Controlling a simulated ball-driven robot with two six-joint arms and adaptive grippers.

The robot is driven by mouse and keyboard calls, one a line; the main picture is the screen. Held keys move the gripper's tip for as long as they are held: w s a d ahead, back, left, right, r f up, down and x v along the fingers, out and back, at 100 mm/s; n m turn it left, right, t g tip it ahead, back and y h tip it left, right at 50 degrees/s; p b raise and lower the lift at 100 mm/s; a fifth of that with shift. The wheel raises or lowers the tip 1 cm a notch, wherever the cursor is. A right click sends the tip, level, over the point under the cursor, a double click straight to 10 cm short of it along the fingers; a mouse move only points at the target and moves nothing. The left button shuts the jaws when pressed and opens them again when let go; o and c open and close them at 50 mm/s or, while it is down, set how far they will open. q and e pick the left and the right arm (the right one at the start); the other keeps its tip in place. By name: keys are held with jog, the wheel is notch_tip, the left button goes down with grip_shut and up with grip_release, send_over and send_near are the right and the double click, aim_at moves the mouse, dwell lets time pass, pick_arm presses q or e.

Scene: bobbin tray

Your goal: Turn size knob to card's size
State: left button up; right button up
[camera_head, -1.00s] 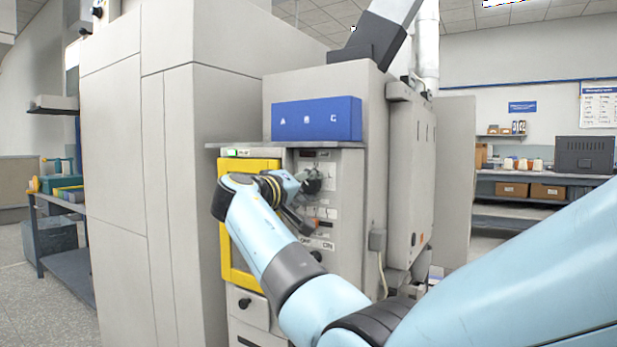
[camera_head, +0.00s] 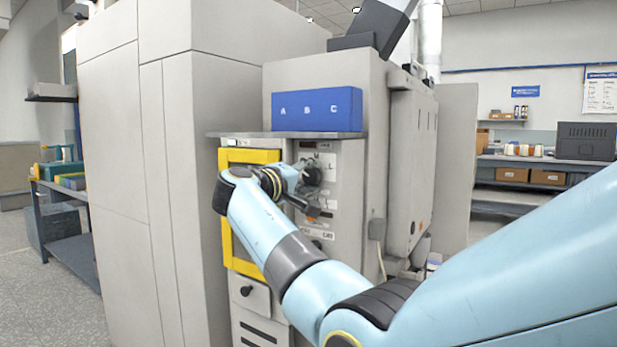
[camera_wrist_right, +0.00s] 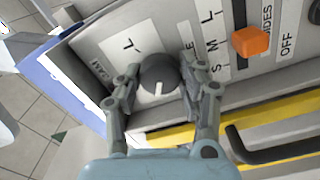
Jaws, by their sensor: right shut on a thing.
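The size knob (camera_wrist_right: 160,73) is a dark round knob with a white pointer line, which points down toward my palm in the right wrist view. My right gripper (camera_wrist_right: 160,80) is shut around it, one finger on each side. Printed letters S, M and L (camera_wrist_right: 212,45) run to the knob's right there. In the head view the knob (camera_head: 313,172) is partly hidden by my right gripper (camera_head: 305,185). My left gripper is not in view.
An orange switch (camera_wrist_right: 250,41) marked OFF sits right of the knob. A yellow frame (camera_head: 240,262) is on the machine front, left of the panel. A blue box (camera_head: 317,108) lettered A, B, C stands on the ledge (camera_head: 240,134) above.

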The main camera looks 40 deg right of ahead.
jog(key=o, duration=1.2)
jog(key=shift+w+a, duration=0.1)
jog(key=v, duration=0.7)
jog(key=shift+a, duration=0.2)
jog(key=shift+f, duration=0.1)
